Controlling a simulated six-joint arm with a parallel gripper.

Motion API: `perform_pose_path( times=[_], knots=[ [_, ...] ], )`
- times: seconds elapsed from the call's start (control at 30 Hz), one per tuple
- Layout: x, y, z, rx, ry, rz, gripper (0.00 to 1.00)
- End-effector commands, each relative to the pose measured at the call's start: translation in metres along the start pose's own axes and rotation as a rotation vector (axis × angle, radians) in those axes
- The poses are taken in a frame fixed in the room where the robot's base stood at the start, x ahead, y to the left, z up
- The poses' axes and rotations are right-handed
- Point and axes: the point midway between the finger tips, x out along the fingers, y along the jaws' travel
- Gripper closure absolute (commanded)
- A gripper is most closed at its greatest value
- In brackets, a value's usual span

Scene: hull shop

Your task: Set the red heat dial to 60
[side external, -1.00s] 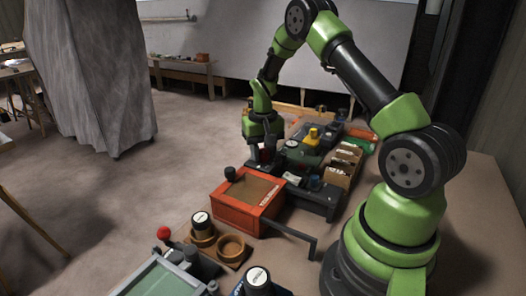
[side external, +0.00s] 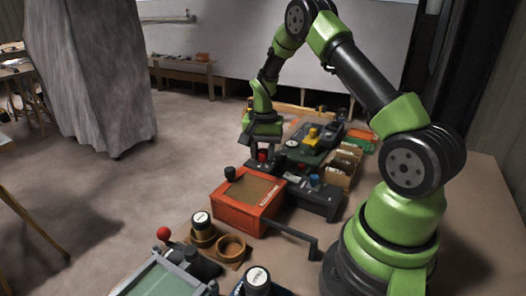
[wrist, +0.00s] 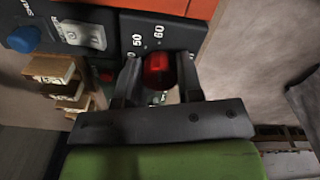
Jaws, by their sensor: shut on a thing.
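The red heat dial (wrist: 157,70) sits on a dark panel (wrist: 180,32) between my two fingers in the wrist view. White marks 50 and 60 show on the panel just beyond the dial. My gripper (wrist: 158,80) is shut on the dial, with one finger on each side. I cannot make out where the dial's pointer stands. In the side view my gripper (side external: 264,150) points down over the dark control box (side external: 320,202), and the red dial (side external: 262,156) shows small beneath it.
A blue knob (wrist: 24,38) and a white switch (wrist: 82,34) share the panel. An orange-red box (side external: 238,216) stands in front of it in the side view. Cardboard bins (side external: 343,165) and a yellow-topped device (side external: 312,133) stand close by.

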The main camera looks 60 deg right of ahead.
Motion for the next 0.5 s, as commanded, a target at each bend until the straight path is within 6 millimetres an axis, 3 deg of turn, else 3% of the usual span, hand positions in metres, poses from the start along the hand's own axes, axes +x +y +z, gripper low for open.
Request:
perform_pose_path(
  times=[0.3, 0.33, 0.43, 0.5],
  knots=[
    [-0.0008, 0.0002, -0.0002, 0.004, 0.0, 0.0, 0.9],
    [-0.0008, 0.0001, -0.0002, 0.004, 0.0, -0.001, 0.64],
    [-0.0006, 0.0001, -0.0002, 0.003, 0.0, -0.001, 0.41],
    [-0.0004, 0.0001, -0.0002, 0.003, 0.0, 0.0, 0.41]
  ],
)
